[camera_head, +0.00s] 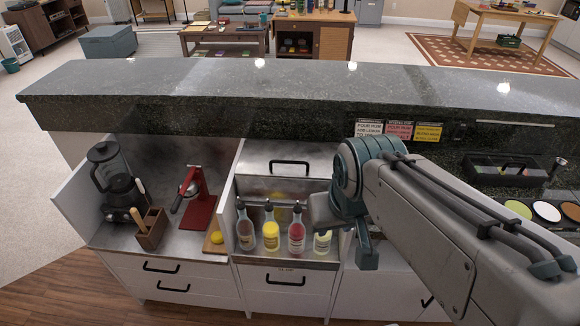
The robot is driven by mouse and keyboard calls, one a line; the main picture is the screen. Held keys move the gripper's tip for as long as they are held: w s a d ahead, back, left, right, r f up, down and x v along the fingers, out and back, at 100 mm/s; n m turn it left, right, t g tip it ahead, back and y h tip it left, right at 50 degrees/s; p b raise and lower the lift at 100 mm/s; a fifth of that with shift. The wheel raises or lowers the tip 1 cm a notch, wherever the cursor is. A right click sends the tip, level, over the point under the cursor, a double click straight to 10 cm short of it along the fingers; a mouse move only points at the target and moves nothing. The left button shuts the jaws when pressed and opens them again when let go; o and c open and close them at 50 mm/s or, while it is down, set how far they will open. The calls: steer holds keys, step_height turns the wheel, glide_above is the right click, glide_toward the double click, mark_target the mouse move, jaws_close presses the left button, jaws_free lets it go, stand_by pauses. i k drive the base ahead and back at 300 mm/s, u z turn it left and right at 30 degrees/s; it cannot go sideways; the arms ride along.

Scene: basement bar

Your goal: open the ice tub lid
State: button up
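The ice tub lid (262,183) is a brushed steel panel with a black bar handle (290,163) near its back. It lies flat and looks closed, set in the counter between white side panels. My arm reaches in from the right. My gripper (366,258) hangs to the right of the tub, nearer to me than the lid, and is apart from the handle. Its fingers are small and partly hidden by the wrist, so I cannot tell whether they are open or shut. My wrist hides the right front part of the tub.
Several bottles with dark pourers (270,234) stand in a rail in front of the lid. A blender (115,185), a red citrus press (198,200) and a wooden caddy (150,230) stand to the left. A raised dark stone bar top (200,80) runs behind. A black caddy (500,170) is at right.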

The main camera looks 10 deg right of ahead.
mark_target(257, 158)
steer(key=u, duration=0.8)
steer(key=i, duration=1)
steer(key=z, duration=0.75)
